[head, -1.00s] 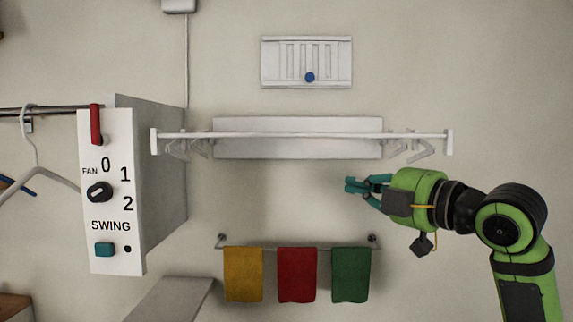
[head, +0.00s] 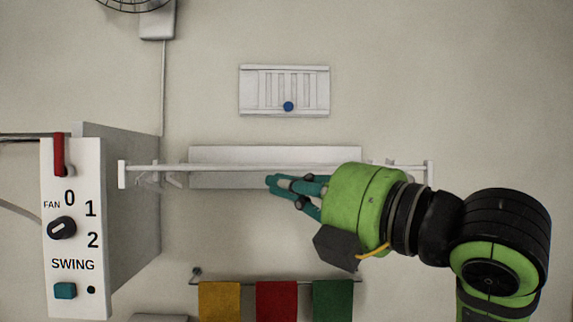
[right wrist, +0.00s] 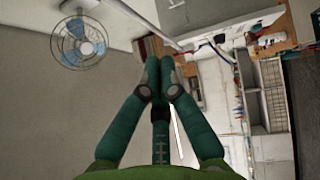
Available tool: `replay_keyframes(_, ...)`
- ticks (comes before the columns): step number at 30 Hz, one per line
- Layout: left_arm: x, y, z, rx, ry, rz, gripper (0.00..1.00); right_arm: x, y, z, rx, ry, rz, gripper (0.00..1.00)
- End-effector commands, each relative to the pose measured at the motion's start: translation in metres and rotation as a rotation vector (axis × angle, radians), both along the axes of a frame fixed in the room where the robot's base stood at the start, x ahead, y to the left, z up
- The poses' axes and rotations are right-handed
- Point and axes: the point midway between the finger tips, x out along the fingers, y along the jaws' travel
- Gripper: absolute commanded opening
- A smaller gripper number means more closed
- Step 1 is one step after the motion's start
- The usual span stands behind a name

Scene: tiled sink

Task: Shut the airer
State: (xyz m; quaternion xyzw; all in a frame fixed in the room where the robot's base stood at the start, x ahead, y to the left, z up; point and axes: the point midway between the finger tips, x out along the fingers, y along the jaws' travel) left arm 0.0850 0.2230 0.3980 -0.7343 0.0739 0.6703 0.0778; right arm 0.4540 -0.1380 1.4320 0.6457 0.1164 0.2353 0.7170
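The airer (head: 240,168) is a white rack on the wall, with a long front bar standing out before a pale back plate (head: 215,155) and folding side arms at both ends. It looks extended. My right gripper (head: 272,182) shows in front of the airer's middle, its teal fingers pointing left, just below the bar in the picture. Whether it touches the bar I cannot tell. Its hand hides part of the bar's right half. In the right wrist view the fingertips (right wrist: 160,66) are together with nothing seen between them. My left gripper is in neither view.
A switch box (head: 75,230) with a fan knob and swing button juts out at left. A white vent (head: 285,90) with a blue knob is above. Yellow, red and green towels (head: 276,301) hang below. The right wrist view shows a fan (right wrist: 79,43) and shelving.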

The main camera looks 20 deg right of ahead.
Motion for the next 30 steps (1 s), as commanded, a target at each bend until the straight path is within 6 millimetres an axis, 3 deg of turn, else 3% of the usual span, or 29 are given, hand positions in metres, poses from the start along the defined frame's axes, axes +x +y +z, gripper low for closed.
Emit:
replay_keyframes(3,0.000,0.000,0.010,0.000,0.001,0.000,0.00,0.019,-0.006,0.006,0.004,0.006,0.000,0.00)
replay_keyframes(9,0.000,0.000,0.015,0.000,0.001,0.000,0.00,0.035,-0.011,0.008,0.002,0.002,0.000,0.00)
replay_keyframes(23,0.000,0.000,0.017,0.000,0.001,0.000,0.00,0.042,-0.013,0.008,0.001,0.003,-0.001,0.00)
replay_keyframes(30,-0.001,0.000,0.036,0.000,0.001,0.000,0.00,0.094,-0.029,0.011,0.002,0.010,-0.003,0.00)
